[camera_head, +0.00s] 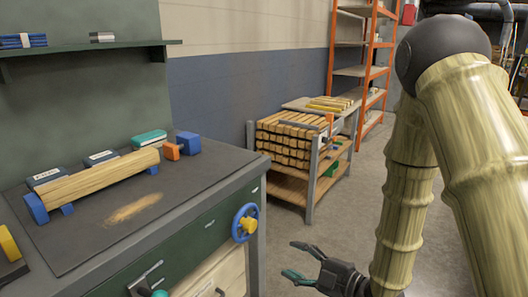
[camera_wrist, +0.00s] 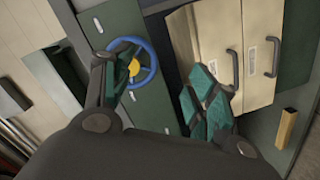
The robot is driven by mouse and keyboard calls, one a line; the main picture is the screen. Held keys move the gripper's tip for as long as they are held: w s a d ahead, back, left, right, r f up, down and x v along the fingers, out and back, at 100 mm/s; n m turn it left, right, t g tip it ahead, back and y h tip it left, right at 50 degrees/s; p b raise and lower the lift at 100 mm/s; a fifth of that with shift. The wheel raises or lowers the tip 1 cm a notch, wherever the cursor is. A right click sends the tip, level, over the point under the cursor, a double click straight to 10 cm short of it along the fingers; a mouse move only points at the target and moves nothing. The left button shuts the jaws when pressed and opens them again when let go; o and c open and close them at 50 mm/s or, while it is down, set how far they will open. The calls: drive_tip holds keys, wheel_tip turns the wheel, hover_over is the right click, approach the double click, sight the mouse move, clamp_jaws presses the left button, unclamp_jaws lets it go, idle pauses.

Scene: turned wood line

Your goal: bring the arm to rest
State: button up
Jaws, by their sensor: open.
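My gripper (camera_head: 294,259) is low at the bottom middle of the head view, at the end of my arm. Its two fingers with green pads are spread apart, with nothing between them. It is to the right of the workbench (camera_head: 252,205), over the grey floor, apart from the bench in the picture. In the wrist view my gripper (camera_wrist: 160,85) also shows open and empty, facing the bench front. One finger overlaps the blue handwheel (camera_wrist: 151,62) in that view; I cannot tell the distance between them.
The bench holds a turned wood log (camera_head: 95,182) on blue supports. Its handwheel (camera_head: 236,222) sticks out at the front. A cart with stacked wood (camera_head: 290,143) and an orange shelf rack (camera_head: 332,50) stand behind. Cream cabinet doors (camera_wrist: 220,40) show in the wrist view. Floor between is clear.

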drive_tip(key=s+d+f+m+g+h, duration=0.1)
drive_tip(key=s+d+f+m+h, duration=0.2)
drive_tip(key=f, duration=0.6)
drive_tip(key=s+d+f+m+g+h, duration=0.2)
drive_tip(key=s+f+m+h, duration=0.1)
drive_tip(key=s+f+m, duration=0.4)
drive_tip(key=s+d+f+m+g+h, duration=0.1)
drive_tip(key=s+d+f+m+h, duration=0.15)
drive_tip(key=f, duration=0.75)
drive_tip(key=s+d+f+m+g+h, duration=0.25)
drive_tip(key=s+f+m, duration=0.2)
drive_tip(key=s, duration=0.55)
drive_tip(key=s+d+f+m+g+h, duration=0.2)
drive_tip(key=s+d+f+m+g, duration=0.15)
drive_tip(key=s+f, duration=0.45)
wheel_tip(320, 180, up, 25)
drive_tip(key=s+a+p, duration=0.1)
drive_tip(key=p, duration=2.1)
drive_tip(key=shift+s+f+m+g+p, duration=0.2)
drive_tip(key=shift+s+m+g+p, duration=0.15)
drive_tip(key=shift+s+m+g, duration=0.1)
